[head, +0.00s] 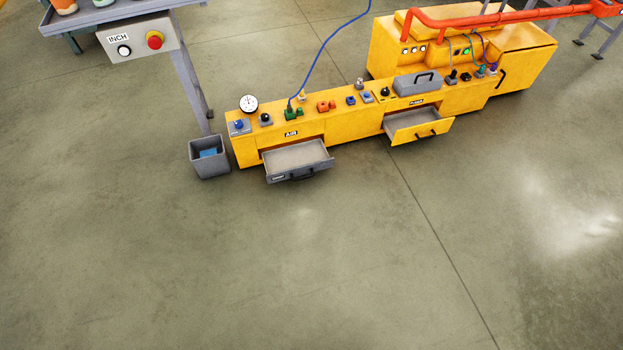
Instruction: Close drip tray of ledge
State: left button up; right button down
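A long low yellow ledge (350,134) stands on the floor in the upper middle of the head view. A grey tray drawer (297,156) with a dark handle and a small label on its front is pulled out of the ledge's left part, below the "AIR" label. A second drawer (416,127), yellow-fronted with a dark handle, is pulled out further right. Which of the two is the drip tray I cannot tell for certain; the grey one looks tray-like. Both look empty. Neither of my grippers is in view.
A grey bin (209,157) with something blue inside stands left of the ledge. A control box (138,40) on a post is at upper left. A yellow machine (520,70) with red pipes stands behind right. The floor in front is clear.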

aim_at(300, 158)
jog(key=u, duration=0.6)
jog(key=i, duration=1.1)
jog(key=z, duration=0.15)
